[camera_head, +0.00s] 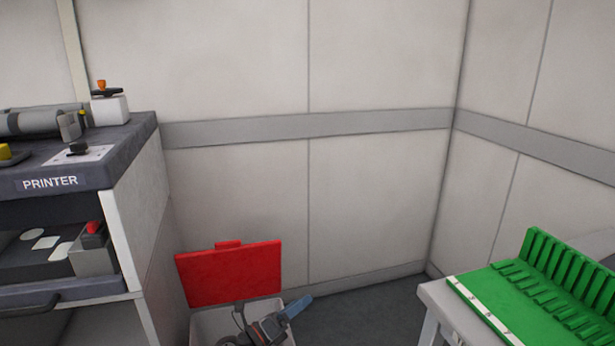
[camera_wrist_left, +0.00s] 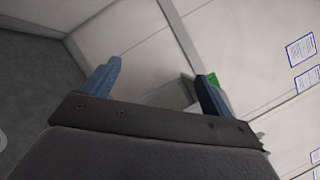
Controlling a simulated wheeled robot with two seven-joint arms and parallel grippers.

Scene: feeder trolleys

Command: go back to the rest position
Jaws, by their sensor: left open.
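My left gripper (camera_head: 275,322) is low in the head view, in front of the white bin with the red panel; one bluish finger points up and to the right. In the left wrist view the same gripper (camera_wrist_left: 156,82) has its two fingers wide apart, with nothing between them but the wall behind. It is open and empty. My right gripper is not in view.
A printer station (camera_head: 140,195) stands at the left. The white bin (camera_head: 207,325) has an upright red panel (camera_head: 230,275). A green slotted rack (camera_head: 540,285) lies on a light table (camera_head: 437,297) at the right. Bare floor (camera_head: 365,315) shows between.

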